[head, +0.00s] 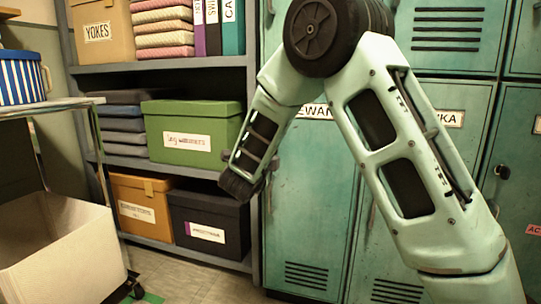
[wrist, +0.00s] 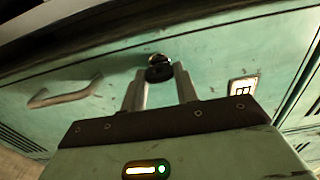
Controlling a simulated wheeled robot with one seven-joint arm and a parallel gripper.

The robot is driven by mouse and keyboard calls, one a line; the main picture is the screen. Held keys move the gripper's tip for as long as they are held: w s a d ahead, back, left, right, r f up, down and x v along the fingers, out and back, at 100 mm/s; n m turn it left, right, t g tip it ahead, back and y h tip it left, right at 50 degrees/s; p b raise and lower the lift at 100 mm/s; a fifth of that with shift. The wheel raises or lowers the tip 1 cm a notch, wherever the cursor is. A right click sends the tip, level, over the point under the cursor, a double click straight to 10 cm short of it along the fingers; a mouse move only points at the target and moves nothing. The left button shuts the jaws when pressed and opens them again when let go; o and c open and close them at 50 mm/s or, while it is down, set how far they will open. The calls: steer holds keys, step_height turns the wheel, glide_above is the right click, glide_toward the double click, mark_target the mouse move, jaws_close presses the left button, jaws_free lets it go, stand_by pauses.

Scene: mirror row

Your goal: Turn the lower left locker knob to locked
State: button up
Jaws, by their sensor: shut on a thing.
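In the wrist view my gripper (wrist: 160,77) has its two grey fingers closed on a small dark round locker knob (wrist: 157,63), one finger on each side. The knob sits on a worn green locker door (wrist: 110,75), which appears tilted in this view. I cannot tell from the picture which way the knob is turned. In the head view the lower left locker (head: 312,200) stands right of the shelf, its name label partly covered by my arm. The gripper and the knob are hidden there behind my arm.
In the wrist view a bar handle (wrist: 65,92) lies left of the knob and a small marked plate (wrist: 243,87) right of it. In the head view a grey shelf (head: 160,62) with a green box (head: 195,120) stands close left of my wrist. A cart (head: 50,107) is further left.

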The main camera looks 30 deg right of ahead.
steer(key=o, duration=1)
steer(key=p+v, duration=0.5)
steer(key=v, duration=1.2)
steer(key=shift+s+a+f, duration=0.1)
steer(key=shift+s+a, duration=0.05)
steer(key=shift+a, duration=0.05)
